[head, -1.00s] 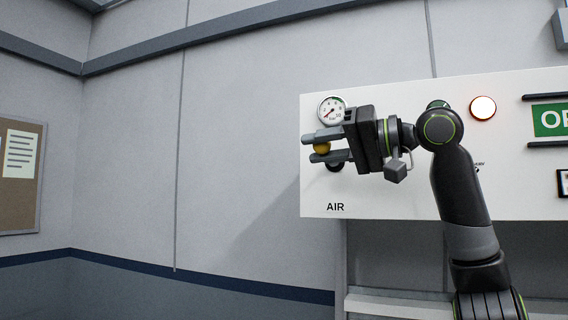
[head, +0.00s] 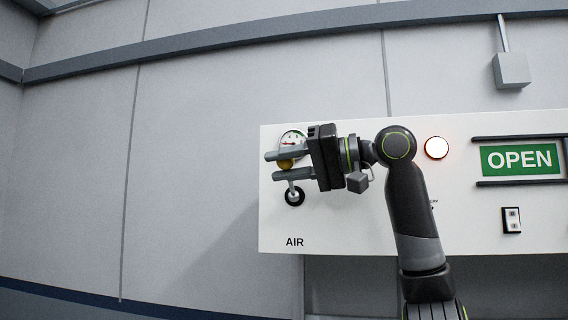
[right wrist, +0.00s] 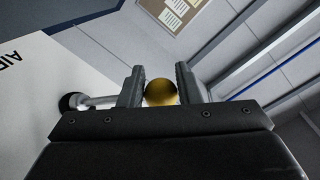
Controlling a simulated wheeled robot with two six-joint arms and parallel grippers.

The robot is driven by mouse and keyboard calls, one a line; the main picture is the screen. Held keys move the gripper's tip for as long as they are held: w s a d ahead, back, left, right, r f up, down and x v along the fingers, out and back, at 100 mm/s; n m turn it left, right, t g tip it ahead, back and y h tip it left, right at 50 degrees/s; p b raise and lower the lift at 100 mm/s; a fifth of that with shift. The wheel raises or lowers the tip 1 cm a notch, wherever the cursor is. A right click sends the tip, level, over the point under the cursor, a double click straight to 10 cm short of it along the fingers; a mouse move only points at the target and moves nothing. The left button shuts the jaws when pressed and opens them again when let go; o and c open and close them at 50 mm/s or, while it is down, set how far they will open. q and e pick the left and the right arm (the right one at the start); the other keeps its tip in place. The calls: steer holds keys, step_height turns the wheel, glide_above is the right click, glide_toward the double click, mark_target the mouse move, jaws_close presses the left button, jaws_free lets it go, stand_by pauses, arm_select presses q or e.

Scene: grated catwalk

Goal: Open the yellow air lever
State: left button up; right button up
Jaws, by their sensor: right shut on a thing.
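The air lever has a yellow ball knob (head: 285,165) on a short metal rod, which rises from a round black pivot (head: 294,196) on the white panel above the word AIR. The rod stands close to upright, leaning slightly left. My right gripper (head: 274,164) is shut on the knob, one finger above it and one below. In the right wrist view the knob (right wrist: 160,93) sits between both fingers, with the rod (right wrist: 98,101) running left to the pivot. My left gripper is in neither view.
A round gauge (head: 292,138) sits just above the lever, partly covered by my gripper. Right along the panel (head: 350,234) are a lit round lamp (head: 436,148), a green OPEN sign (head: 520,159) between dark rails and a small switch (head: 511,220). The wall left of the panel is bare.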

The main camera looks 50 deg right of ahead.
steer(key=shift+s+d+r+t, duration=0.15)
steer(key=shift+d+r+t, duration=0.15)
steer(key=shift+r, duration=0.3)
steer(key=o, duration=0.9)
steer(key=shift+a+r, duration=0.15)
steer(key=shift+a, duration=0.4)
steer(key=shift+o, duration=0.2)
steer(key=shift+d, duration=0.15)
